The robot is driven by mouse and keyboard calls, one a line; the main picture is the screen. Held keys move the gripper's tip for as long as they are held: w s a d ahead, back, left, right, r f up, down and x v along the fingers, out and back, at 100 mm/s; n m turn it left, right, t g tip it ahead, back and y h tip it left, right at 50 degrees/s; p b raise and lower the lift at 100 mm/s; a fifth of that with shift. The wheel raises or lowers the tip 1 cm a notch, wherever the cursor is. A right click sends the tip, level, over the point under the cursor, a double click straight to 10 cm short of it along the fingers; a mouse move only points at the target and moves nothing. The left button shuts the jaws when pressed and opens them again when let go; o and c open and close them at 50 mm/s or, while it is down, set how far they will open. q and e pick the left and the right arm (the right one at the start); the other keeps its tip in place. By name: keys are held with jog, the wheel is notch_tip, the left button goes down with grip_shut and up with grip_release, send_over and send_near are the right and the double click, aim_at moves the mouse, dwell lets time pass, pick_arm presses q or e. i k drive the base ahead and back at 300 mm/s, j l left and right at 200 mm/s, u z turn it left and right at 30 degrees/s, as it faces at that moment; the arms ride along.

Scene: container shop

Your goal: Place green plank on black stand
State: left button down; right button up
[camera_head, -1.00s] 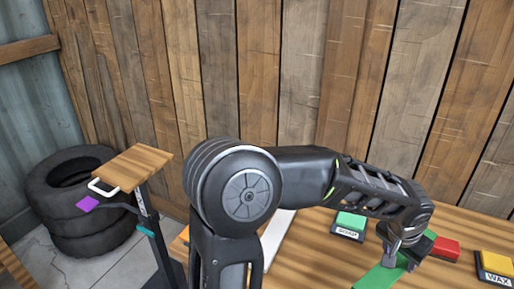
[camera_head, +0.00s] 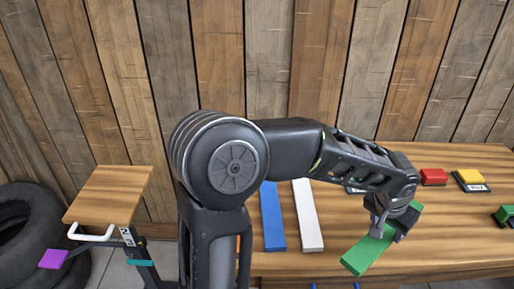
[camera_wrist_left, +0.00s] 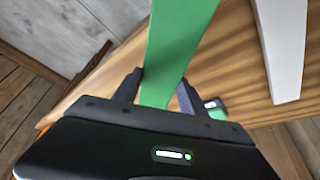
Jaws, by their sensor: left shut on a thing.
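The green plank (camera_head: 366,251) is held by one end in my left gripper (camera_head: 383,226), over the front part of the wooden table. In the left wrist view, the plank (camera_wrist_left: 178,48) runs between the two dark fingers of my left gripper (camera_wrist_left: 157,92), which are shut on it. I cannot tell if the plank touches the table. A small black labelled base (camera_head: 475,188) carries a yellow block at the back right. I cannot tell which thing is the black stand. My right gripper is not in view.
A blue plank (camera_head: 271,216) and a white plank (camera_head: 308,216) lie left of my gripper. A red block (camera_head: 433,177) sits behind it. A wood-topped stand (camera_head: 110,192) and tyres (camera_head: 25,235) are at left.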

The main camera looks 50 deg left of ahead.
aim_at(115, 184)
jog(key=k+j+z, duration=0.1)
jog(key=k+j, duration=1.65)
jog(key=k, duration=0.3)
jog(key=i+j+z, duration=0.05)
